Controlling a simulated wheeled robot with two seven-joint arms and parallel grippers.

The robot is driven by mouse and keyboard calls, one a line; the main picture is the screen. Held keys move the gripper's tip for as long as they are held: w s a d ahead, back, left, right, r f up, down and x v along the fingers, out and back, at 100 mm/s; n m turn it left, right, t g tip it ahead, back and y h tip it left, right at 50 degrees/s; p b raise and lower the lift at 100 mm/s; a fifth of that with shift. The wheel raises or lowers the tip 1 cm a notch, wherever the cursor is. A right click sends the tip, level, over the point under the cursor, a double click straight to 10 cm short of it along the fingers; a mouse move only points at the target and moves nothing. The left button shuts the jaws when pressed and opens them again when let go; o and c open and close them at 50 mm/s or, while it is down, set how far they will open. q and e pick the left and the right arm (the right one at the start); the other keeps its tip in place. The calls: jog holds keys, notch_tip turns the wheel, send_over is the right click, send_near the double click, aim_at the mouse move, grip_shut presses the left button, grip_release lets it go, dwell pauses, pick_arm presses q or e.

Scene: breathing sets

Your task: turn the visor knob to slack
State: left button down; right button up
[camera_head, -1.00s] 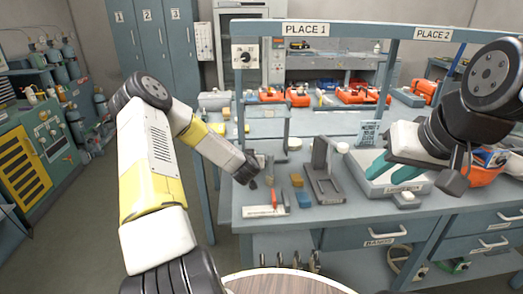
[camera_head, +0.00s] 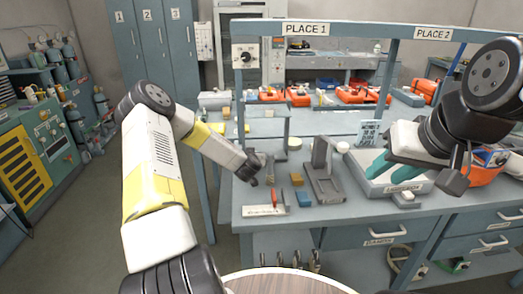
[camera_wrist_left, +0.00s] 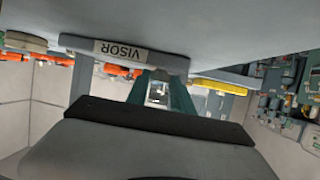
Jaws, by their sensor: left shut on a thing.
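My left gripper (camera_head: 254,171) is over the front left of the bench, its fingertips hidden behind its dark wrist in the head view. In the left wrist view its two teal fingers (camera_wrist_left: 160,95) point away below a grey part with a VISOR label (camera_wrist_left: 122,51). They are shut on a small pale thing between them, which I take as the visor knob (camera_wrist_left: 158,92); its turn angle is too small to read. My right gripper (camera_head: 384,175) has its teal fingers apart and empty over a white tray.
The white tray (camera_head: 424,187) lies on the bench right of a grey upright stand (camera_head: 319,153). An orange bowl-like thing (camera_head: 484,176) is at right.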

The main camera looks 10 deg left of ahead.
pick_arm(q)
jog(key=shift+s+d+f+y, duration=0.1)
jog(key=shift+d+f+y, duration=0.15)
jog(key=shift+d+y, duration=0.15)
jog(key=shift+n+y, duration=0.3)
jog(key=shift+n, duration=0.3)
jog(key=shift+a+r+y, duration=0.1)
jog(key=shift+a+y, duration=0.05)
jog(key=shift+y, duration=0.15)
jog(key=c, duration=1.1)
grip_release()
jog(key=shift+r, duration=0.15)
